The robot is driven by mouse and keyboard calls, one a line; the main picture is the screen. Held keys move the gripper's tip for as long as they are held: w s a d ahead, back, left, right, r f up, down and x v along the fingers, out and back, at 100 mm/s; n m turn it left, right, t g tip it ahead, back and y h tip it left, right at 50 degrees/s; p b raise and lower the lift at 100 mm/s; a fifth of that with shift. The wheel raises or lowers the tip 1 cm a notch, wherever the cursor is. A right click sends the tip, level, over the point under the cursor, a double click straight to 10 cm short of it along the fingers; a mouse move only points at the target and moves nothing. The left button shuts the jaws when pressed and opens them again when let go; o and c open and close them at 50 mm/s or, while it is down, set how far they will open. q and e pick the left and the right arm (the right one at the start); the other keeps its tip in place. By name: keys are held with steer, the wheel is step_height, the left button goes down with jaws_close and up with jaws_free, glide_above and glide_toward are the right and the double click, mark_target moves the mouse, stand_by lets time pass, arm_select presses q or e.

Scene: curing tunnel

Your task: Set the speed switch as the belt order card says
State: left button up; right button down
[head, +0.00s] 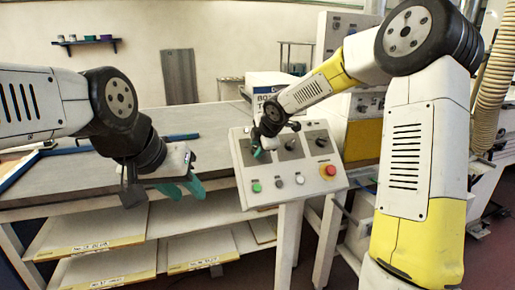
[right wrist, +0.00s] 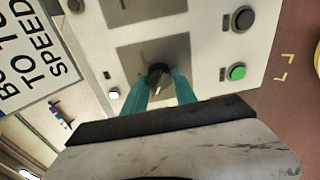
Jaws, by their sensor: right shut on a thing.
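The sloped grey control panel (head: 300,200) has several rotary switches on dark plates along its upper part. My right gripper (head: 258,153) is at the leftmost switch and covers it in the head view. In the right wrist view its teal fingers are shut on a black switch knob (right wrist: 158,72) with a pale pointer mark. The card (right wrist: 38,55) shows partly, with "TO" and "SPEED" readable; the rest is cut off. The card in the head view (head: 266,91) is mostly behind my right arm. My left gripper (head: 188,190) is open and empty, left of the panel.
Below the switches are a green button (head: 257,187), a black button (head: 279,182), a white button (head: 300,180) and a red stop button (head: 328,171). A grey belt table (head: 80,178) with shelves beneath stands at left. A ribbed hose (head: 492,90) hangs at right.

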steer(key=m, duration=0.6)
steer(key=shift+y, duration=0.3)
steer(key=m, duration=0.5)
steer(key=shift+d+t, duration=0.1)
steer(key=shift+t, duration=0.2)
steer(key=shift+m, duration=0.3)
steer(key=c, duration=1)
jaws_free()
steer(key=shift+r, duration=0.1)
steer(key=v, duration=0.7)
steer(key=shift+s+r, duration=0.2)
steer(key=shift+s+d, duration=0.1)
steer(key=shift+d, duration=0.1)
